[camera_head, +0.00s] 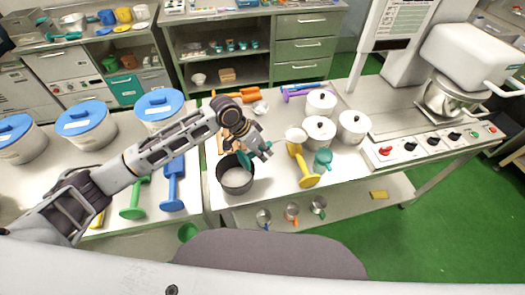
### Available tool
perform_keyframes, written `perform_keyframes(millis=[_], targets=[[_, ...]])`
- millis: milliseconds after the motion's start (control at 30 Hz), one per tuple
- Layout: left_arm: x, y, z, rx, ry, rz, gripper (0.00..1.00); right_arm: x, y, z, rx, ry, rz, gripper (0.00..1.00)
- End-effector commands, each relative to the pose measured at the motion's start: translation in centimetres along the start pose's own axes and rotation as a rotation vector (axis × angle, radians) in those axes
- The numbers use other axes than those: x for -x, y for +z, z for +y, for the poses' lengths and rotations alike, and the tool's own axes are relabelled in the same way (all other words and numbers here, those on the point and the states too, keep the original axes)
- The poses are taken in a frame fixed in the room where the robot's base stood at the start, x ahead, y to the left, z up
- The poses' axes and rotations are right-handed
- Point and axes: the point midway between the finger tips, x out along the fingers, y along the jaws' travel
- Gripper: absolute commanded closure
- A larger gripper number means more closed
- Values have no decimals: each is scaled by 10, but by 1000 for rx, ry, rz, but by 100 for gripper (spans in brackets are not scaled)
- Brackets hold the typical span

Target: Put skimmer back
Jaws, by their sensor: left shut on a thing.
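My left gripper (264,152) reaches in from the left and is over the right side of a dark grey pot (236,184) with a pale inside. It is shut on a teal tool (245,160), which I take to be the skimmer. The tool's lower part is at the pot's rim and opening. The gripper and forearm hide much of it, so I cannot tell whether it touches the pot. My right gripper is not in view.
Three white lidded pots (319,131), a yellow scoop (303,165) and a teal tool (322,161) stand to the right. Blue-lidded tubs (86,124) and a blue scoop (173,185) are left. A mixer (450,98) is far right. Orange tools (244,95) lie behind.

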Motion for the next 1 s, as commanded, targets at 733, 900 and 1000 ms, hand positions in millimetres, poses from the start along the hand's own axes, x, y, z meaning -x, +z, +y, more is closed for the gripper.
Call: perform_keyframes(millis=[733, 900, 1000], targets=[[-6, 2, -1, 0, 1, 0, 58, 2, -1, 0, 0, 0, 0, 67], [-6, 3, -2, 0, 0, 0, 58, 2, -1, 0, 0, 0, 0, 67], [-6, 3, -2, 0, 0, 0, 58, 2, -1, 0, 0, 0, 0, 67]])
